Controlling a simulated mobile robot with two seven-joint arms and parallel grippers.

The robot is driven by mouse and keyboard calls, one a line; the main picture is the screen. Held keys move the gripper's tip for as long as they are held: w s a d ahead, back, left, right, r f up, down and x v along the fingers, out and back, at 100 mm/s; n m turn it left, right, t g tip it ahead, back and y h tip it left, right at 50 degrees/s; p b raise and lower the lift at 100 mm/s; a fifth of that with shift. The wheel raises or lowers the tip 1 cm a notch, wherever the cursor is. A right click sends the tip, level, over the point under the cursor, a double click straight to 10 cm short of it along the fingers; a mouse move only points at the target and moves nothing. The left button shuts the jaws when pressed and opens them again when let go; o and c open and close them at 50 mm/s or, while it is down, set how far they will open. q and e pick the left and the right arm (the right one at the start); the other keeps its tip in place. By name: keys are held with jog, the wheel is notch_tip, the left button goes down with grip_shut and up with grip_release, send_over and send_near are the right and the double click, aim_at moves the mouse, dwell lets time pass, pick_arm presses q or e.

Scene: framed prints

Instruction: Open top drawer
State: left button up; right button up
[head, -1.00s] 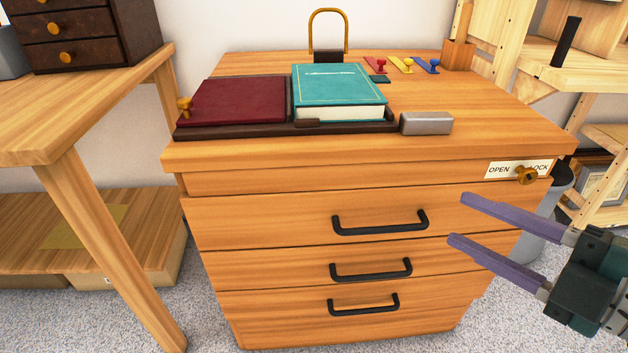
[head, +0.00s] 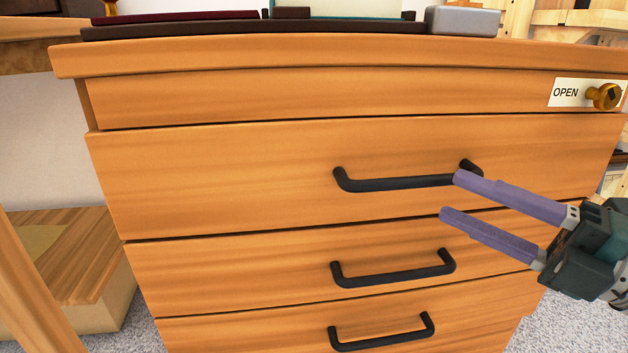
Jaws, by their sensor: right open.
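The top drawer (head: 230,185) is the highest of the handled drawers in the wooden cabinet, and its front is flush. Its black bar handle (head: 395,184) runs across the upper middle, with its right part crossed by a finger of my right gripper. My right gripper (head: 449,196) is open and empty, with its two purple fingers pointing left at the handle's right end. I cannot tell whether a finger touches the bar. A brass knob (head: 604,96) sits by an OPEN label (head: 566,92) on the panel above. My left gripper is not in view.
Two more drawers with black handles, a middle one (head: 393,272) and a lower one (head: 382,335), lie below. The desktop edge (head: 300,52) overhangs above, with a dark tray (head: 250,28) and a grey block (head: 462,20) on it. A wooden step (head: 85,265) stands at left.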

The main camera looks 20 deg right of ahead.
aim_at(424, 186)
jog(key=b+x, duration=0.2)
jog(key=x, duration=0.4)
jog(key=shift+w, duration=0.15)
grip_shut()
dwell(1.2)
